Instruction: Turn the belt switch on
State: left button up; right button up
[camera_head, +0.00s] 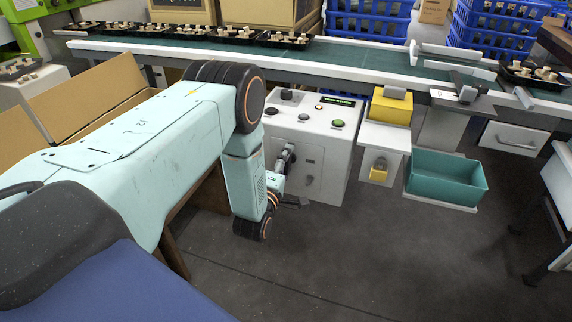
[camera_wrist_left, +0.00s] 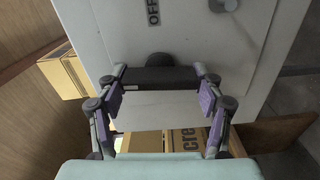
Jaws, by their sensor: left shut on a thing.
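The belt switch has a dark bar handle (camera_wrist_left: 160,78) on the front of a pale control box (camera_head: 336,163). The handle lies level across the left wrist view, with a round black hub behind it. My left gripper (camera_wrist_left: 160,88) has a purple-padded finger at each end of the handle and is shut on it. An OFF label (camera_wrist_left: 153,12) shows on the panel above. In the head view my left gripper (camera_head: 284,178) is at the box front, partly hidden by my arm. My right gripper is in neither view.
The box top carries buttons and a small lit display (camera_head: 337,101). A green conveyor belt (camera_head: 300,57) with mushroom trays runs behind. A teal bin (camera_head: 445,178) and yellow block (camera_head: 391,107) are to the right. An open cardboard box (camera_head: 95,98) is left. Floor in front is clear.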

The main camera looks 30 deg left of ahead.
pick_arm(q)
jog(key=shift+n, duration=0.6)
jog(key=o, duration=1.2)
jog(key=shift+c, duration=0.2)
jog(key=v, duration=1.2)
jog(key=shift+d, duration=0.1)
jog(key=x, duration=1.2)
